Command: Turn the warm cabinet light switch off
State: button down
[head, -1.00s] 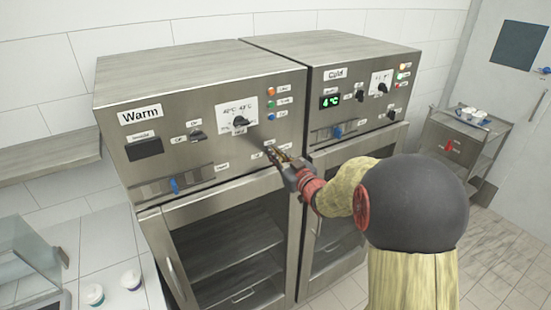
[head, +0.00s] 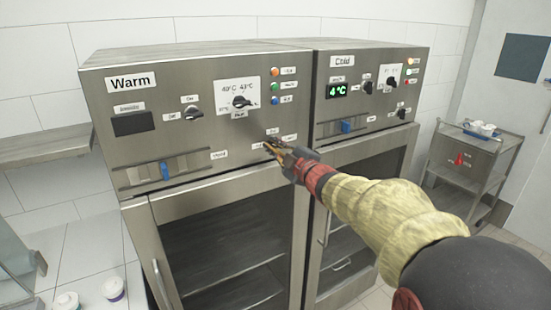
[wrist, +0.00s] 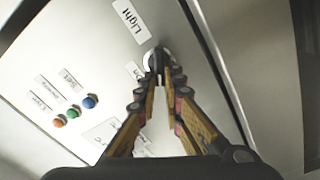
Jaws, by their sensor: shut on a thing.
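The warm cabinet (head: 200,75) stands on the left, with a grey metal front panel and a "Warm" label. Its light switch is a small dark knob on a pale round base (wrist: 149,57), beside a "Light" label (wrist: 130,18) in the wrist view. My gripper (wrist: 158,74) is shut on this switch, its fingertips at the knob. In the head view my gripper (head: 272,148) is at the panel's lower right, and its fingers mostly hide the switch. The knob's exact angle cannot be made out.
A temperature knob (head: 241,102), coloured indicator lights (head: 275,87) and a power-type knob (head: 193,114) are on the same panel. The cold cabinet (head: 368,60) stands directly to the right. A cart (head: 472,160) stands farther right.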

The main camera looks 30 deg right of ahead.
jog(key=n+b, duration=0.3)
jog(key=f+n+b, duration=0.1)
jog(key=n+b, duration=0.1)
jog(key=b, duration=0.1)
jog(key=shift+a+n, duration=0.1)
jog(key=shift+n, duration=0.3)
jog(key=shift+b, duration=0.3)
jog(key=c, duration=1.9)
grip_release()
jog(key=shift+s, duration=0.1)
jog(key=s, duration=1.1)
jog(key=shift+s+d, duration=0.2)
jog(key=shift+s, duration=0.2)
